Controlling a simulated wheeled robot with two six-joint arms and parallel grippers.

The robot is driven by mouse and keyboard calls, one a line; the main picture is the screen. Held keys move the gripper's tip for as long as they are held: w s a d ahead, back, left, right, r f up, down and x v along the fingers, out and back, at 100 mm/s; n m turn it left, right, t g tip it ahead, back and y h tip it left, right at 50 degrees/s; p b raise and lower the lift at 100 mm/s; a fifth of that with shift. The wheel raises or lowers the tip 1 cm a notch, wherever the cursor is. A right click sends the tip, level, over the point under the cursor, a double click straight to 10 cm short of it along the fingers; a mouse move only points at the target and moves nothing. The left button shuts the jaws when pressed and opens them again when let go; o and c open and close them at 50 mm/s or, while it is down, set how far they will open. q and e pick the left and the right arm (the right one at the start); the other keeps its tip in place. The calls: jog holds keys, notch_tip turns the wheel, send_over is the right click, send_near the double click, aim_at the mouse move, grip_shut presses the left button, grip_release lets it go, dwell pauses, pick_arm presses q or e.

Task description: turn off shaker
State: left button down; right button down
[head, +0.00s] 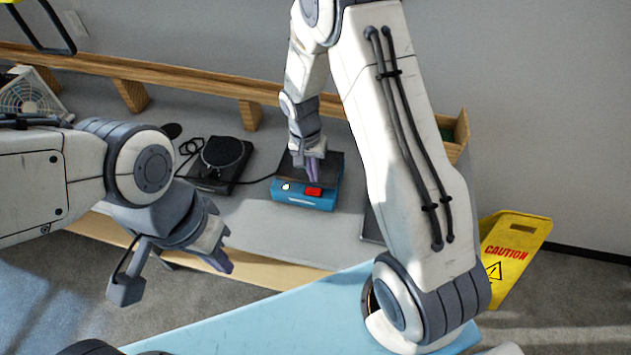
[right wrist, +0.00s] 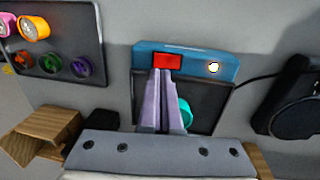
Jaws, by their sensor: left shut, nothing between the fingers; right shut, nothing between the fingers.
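The shaker is a low box with a dark top and a blue front (head: 290,194); it also shows in the right wrist view (right wrist: 200,57). A red switch (head: 314,191) and a small round white light or knob (head: 286,187) sit on its front; in the right wrist view the red switch (right wrist: 167,61) is beside the bright white spot (right wrist: 213,67). My right gripper (head: 314,180) is shut and empty, its tips at the red switch; whether they touch, I cannot tell. My left gripper (head: 226,266) is shut and empty, away from the shaker, in front of the bench.
A black turntable-like device (head: 221,155) with a cable stands left of the shaker. A wooden shelf (head: 190,85) runs behind. A panel with several colored knobs (right wrist: 60,45) shows in the right wrist view. A yellow caution sign (head: 515,250) stands at right.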

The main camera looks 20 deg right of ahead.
aim_at(317, 192)
jog(key=f, duration=0.2)
jog(key=f+p, duration=0.1)
jog(key=f, duration=0.1)
jog(key=shift+s+d+f, duration=0.15)
jog(key=shift+d+f, duration=0.05)
jog(key=shift+f, duration=0.05)
jog(key=shift+s+d+f+b, duration=0.1)
jog(key=shift+f+b, duration=0.4)
jog(key=shift+b, duration=0.1)
jog(key=shift+s+r, duration=0.1)
jog(key=shift+r, duration=0.05)
